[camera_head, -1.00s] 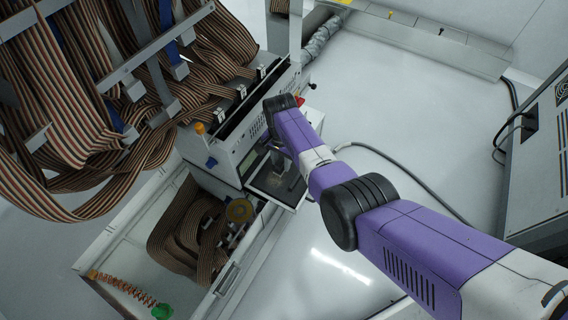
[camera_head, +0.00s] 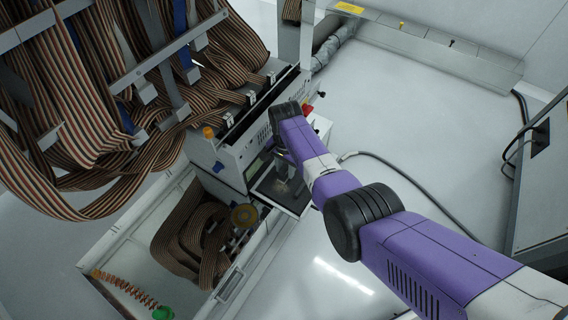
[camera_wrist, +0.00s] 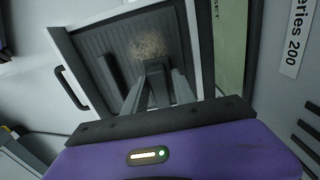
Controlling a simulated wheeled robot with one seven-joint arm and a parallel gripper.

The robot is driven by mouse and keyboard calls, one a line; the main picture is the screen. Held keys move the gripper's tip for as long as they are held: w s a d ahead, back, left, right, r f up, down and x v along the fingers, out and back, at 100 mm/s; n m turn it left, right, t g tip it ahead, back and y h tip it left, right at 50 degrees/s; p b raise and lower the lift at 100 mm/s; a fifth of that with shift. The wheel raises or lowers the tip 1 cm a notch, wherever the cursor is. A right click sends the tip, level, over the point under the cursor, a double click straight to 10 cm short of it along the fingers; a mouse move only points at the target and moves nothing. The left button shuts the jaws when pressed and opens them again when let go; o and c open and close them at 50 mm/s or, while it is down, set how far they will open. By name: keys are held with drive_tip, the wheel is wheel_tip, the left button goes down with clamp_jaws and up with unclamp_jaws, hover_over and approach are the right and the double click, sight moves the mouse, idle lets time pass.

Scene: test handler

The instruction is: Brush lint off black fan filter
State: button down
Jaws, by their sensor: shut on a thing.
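The black fan filter (camera_wrist: 187,37) is a ribbed dark panel in a pale frame in the wrist view. It also shows as a dark panel (camera_head: 268,187) at the front of the grey machine in the head view. A tan, speckled patch of lint (camera_wrist: 150,44) lies on its upper middle. My gripper (camera_wrist: 156,80) reaches over the filter from below. Its fingers are shut on a small dark grey block (camera_wrist: 155,68), perhaps a brush, just below the lint. I cannot tell whether the block touches the filter. My purple arm hides part of the machine.
A black handle (camera_wrist: 71,88) sits on the frame's left side. Striped ribbon cables (camera_head: 90,110) hang at upper left. An open bin (camera_head: 125,255) holds more cable and a coiled orange tube (camera_head: 130,288). A grey cabinet (camera_head: 540,190) stands at right. The pale floor between is largely clear.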

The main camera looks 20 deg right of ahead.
drive_tip(key=shift+s+d+p, duration=0.1)
drive_tip(key=shift+s+p, duration=0.25)
drive_tip(key=shift+s, duration=0.05)
drive_tip(key=shift+s, duration=0.1)
